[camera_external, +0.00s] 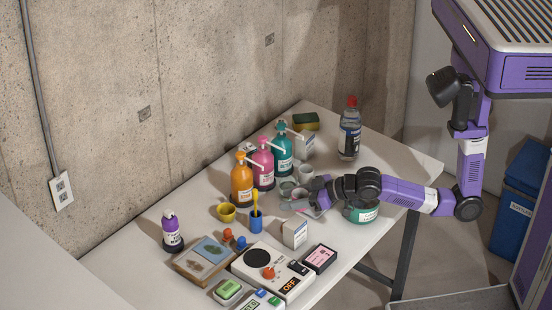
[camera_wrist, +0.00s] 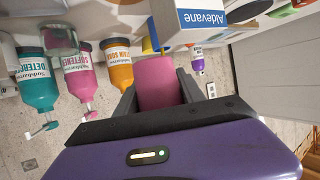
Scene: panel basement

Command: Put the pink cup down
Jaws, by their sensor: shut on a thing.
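The pink cup (camera_wrist: 157,82) sits between the dark fingers of my gripper (camera_wrist: 158,95) in the wrist view, and the gripper is shut on it. In the external view, my gripper (camera_external: 314,199) is low over the middle of the white table, in front of the pump bottles. A small pinkish part of the cup (camera_external: 299,204) shows at its tip there; the rest is hidden. I cannot tell whether the cup touches the table.
An orange bottle (camera_external: 242,184), a pink bottle (camera_external: 263,168) and a teal bottle (camera_external: 284,155) stand behind the gripper.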

